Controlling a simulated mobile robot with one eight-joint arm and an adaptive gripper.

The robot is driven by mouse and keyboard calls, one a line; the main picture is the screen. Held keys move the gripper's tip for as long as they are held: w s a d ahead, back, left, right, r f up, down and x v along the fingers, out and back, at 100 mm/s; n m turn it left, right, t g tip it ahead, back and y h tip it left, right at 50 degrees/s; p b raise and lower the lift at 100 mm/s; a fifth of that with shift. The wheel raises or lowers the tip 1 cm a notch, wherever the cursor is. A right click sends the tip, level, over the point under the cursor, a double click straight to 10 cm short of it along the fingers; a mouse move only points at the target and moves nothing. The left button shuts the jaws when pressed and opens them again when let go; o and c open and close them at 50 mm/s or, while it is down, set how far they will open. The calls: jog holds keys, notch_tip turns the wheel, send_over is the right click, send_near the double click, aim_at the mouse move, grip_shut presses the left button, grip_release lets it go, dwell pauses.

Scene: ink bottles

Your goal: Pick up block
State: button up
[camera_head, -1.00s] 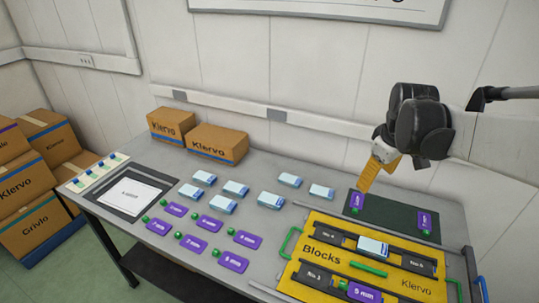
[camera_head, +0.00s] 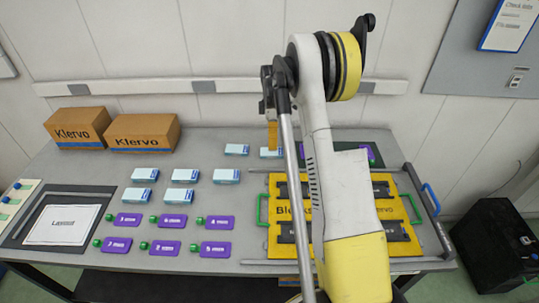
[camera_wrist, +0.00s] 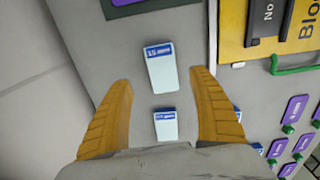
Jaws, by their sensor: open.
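Several white blocks with blue label bands lie on the grey table. In the wrist view, one block (camera_wrist: 160,66) labelled 15 lies just beyond my fingertips, in line with the gap. A second block (camera_wrist: 166,125) shows deeper between the fingers. My gripper (camera_wrist: 162,80) is open and empty, its two yellow fingers on either side of these blocks in the picture. In the head view, one yellow finger (camera_head: 272,136) points down above a block (camera_head: 269,153) in the back row, partly hidden by my arm. Another block (camera_head: 237,149) lies left of it.
A yellow "Blocks" tray (camera_head: 401,248) with a green handle (camera_head: 262,209) sits at right, largely behind my arm. Purple tags (camera_head: 215,223) with green knobs lie in front of other blocks (camera_head: 185,175). Cardboard boxes (camera_head: 143,133) stand at back left, near a layout sheet (camera_head: 63,225).

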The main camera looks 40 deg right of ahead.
aim_at(272, 152)
jog(key=f, duration=0.2)
jog(key=f+b, duration=0.1)
jog(key=f, duration=0.1)
jog(key=f+b, duration=0.1)
jog(key=f, duration=0.1)
jog(key=shift+s+a+f, duration=0.1)
jog(key=shift+a+f, duration=0.1)
jog(key=shift+a, duration=0.05)
jog(key=shift+r, duration=0.1)
jog(key=c, duration=1.3)
